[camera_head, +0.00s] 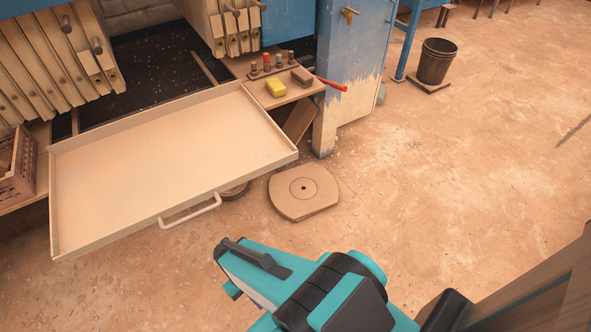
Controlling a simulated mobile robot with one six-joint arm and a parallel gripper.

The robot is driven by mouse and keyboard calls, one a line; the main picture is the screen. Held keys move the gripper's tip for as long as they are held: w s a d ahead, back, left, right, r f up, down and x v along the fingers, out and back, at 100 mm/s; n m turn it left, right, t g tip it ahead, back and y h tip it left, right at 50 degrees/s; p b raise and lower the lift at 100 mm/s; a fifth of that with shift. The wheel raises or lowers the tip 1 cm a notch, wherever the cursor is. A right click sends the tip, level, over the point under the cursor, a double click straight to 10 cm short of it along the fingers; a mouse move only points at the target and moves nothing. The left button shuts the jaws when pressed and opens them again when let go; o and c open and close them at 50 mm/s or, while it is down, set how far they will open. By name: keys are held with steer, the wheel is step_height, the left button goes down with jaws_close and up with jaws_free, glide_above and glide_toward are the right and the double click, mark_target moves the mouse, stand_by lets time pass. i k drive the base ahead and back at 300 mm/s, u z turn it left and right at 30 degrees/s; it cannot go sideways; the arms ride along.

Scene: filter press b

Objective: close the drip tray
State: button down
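The drip tray (160,160) is a wide, shallow, cream-coloured tray, slid out towards the front from under the filter press. Its inside looks empty. A pale bar handle (190,211) sits on its front edge, near the middle. My gripper (226,268), teal and black, is below and to the right of the handle, apart from it. No object shows in it. Its fingers are seen from above and behind, and the gap between them cannot be made out.
A small shelf right of the tray holds a yellow sponge (276,87), a brown block (301,76) and a red-handled tool (331,84). A round slab (303,191) lies on the floor. A crate (17,168) stands left. The floor at right is open around a bucket (436,62).

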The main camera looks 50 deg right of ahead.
mark_target(111, 182)
steer(key=u, duration=0.15)
steer(key=k, duration=1.25)
steer(key=u, duration=0.65)
steer(key=i, duration=0.5)
steer(key=u, duration=0.05)
